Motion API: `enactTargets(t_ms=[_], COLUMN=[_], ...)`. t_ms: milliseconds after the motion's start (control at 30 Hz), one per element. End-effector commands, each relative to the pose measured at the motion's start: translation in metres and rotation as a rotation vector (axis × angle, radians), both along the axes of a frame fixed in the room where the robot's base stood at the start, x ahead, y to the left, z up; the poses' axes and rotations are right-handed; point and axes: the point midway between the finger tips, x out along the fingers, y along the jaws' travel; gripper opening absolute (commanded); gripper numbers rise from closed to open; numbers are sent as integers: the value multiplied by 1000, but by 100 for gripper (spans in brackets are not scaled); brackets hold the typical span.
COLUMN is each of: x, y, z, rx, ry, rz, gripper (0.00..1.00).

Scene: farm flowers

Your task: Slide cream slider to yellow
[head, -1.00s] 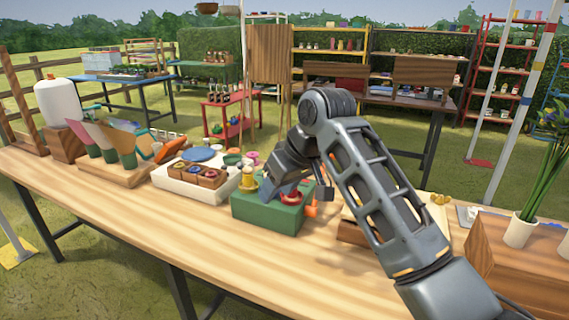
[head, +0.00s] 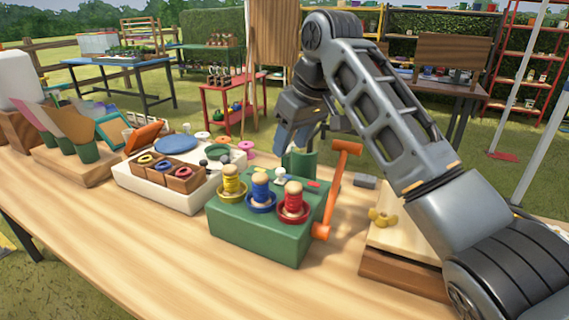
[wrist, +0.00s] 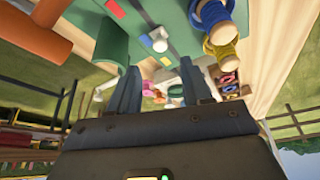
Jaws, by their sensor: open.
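The green box (head: 262,236) stands on the wooden table, with yellow, blue and red ringed pegs along its near side. Behind them, the cream slider knob (head: 280,175) sits on its top; it also shows in the wrist view (wrist: 158,42). My gripper (head: 292,140) is above and behind the box, open and empty, apart from the knob. Its fingers also show in the wrist view (wrist: 158,88).
An orange handle (head: 343,185) rises at the box's right side, and a green cylinder (head: 299,163) stands behind the knob. A white tray (head: 160,188) with a ring holder is to the left. A wooden board with a yellow knob (head: 383,217) is to the right. The near table is clear.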

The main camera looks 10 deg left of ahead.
Motion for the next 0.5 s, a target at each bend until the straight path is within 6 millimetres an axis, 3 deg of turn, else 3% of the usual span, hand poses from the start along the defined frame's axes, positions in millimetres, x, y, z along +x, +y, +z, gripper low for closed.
enactTargets(t_ms=[500], x=[17], y=[19], z=[-62], rx=[1], ry=[2], rz=[1], gripper=[49])
